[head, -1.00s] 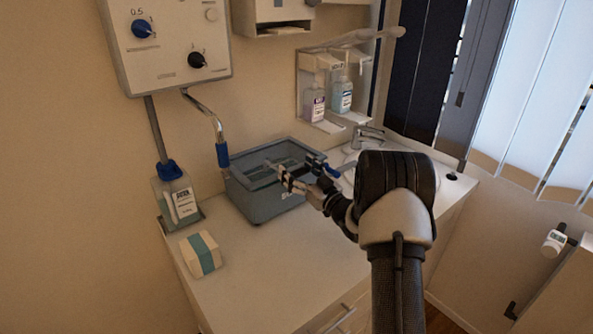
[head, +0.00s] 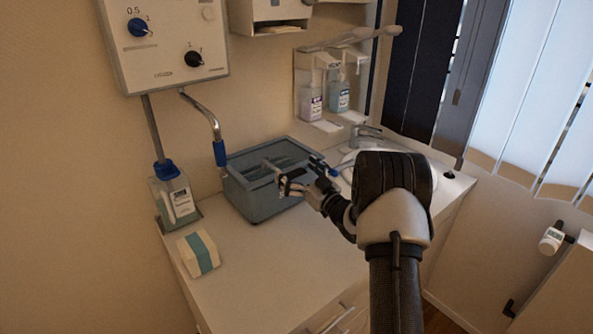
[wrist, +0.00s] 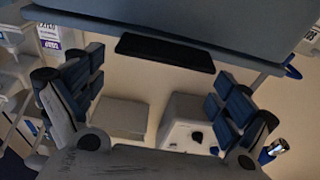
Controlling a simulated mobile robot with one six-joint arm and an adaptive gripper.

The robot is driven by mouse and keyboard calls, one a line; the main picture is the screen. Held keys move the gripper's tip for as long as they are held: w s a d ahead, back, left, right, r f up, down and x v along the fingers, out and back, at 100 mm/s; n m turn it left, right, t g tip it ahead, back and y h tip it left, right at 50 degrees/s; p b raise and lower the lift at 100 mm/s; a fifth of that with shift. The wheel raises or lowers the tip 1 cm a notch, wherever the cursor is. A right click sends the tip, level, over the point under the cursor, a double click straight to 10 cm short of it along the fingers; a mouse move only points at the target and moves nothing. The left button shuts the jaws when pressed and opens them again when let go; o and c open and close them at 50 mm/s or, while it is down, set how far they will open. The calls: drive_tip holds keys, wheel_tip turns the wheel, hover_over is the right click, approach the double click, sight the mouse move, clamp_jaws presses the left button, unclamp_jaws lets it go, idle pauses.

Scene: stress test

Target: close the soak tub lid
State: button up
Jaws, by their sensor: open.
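The soak tub (head: 250,204) is a grey-blue box on the counter against the wall in the head view. Its inside shows from above, with divider-like shapes in it. My gripper (head: 281,180) is over the tub's right front part, and its fingers hide some of the rim. In the wrist view my gripper (wrist: 155,95) is open, with nothing between its fingers. A broad grey-blue panel (wrist: 200,22) with a black strip (wrist: 165,53) lies across the top there. I cannot tell whether this panel is the lid or a tub wall, nor whether the fingers touch it.
A bottle with a blue cap (head: 175,200) stands left of the tub, and a white-and-teal box (head: 199,254) lies in front. A metal pipe (head: 205,118) comes down beside the tub. A sink tap (head: 365,132) is behind right. The counter front (head: 265,275) is clear.

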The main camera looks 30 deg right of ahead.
drive_tip(key=v, duration=1.2)
drive_tip(key=shift+a, duration=0.1)
drive_tip(key=w+a+r+g+h, duration=0.3)
drive_tip(key=a+r+g+h, duration=0.1)
drive_tip(key=r, duration=0.3)
drive_tip(key=s+a+r+m+g+h, duration=0.2)
drive_tip(key=s+a+r+g+h, duration=0.15)
drive_tip(key=s, duration=0.35)
drive_tip(key=s+a+f+g+y, duration=0.1)
drive_tip(key=s+a+g, duration=0.1)
drive_tip(key=s+a, duration=0.3)
drive_tip(key=s+a+f+g+y, duration=0.1)
drive_tip(key=s+a, duration=0.5)
drive_tip(key=s, duration=0.8)
drive_tip(key=s+a+f+g+y, duration=0.1)
drive_tip(key=s+a+g, duration=0.3)
drive_tip(key=s, duration=0.6)
drive_tip(key=shift+s+a+y, duration=0.2)
drive_tip(key=shift+a+y, duration=0.15)
drive_tip(key=shift+a, duration=0.4)
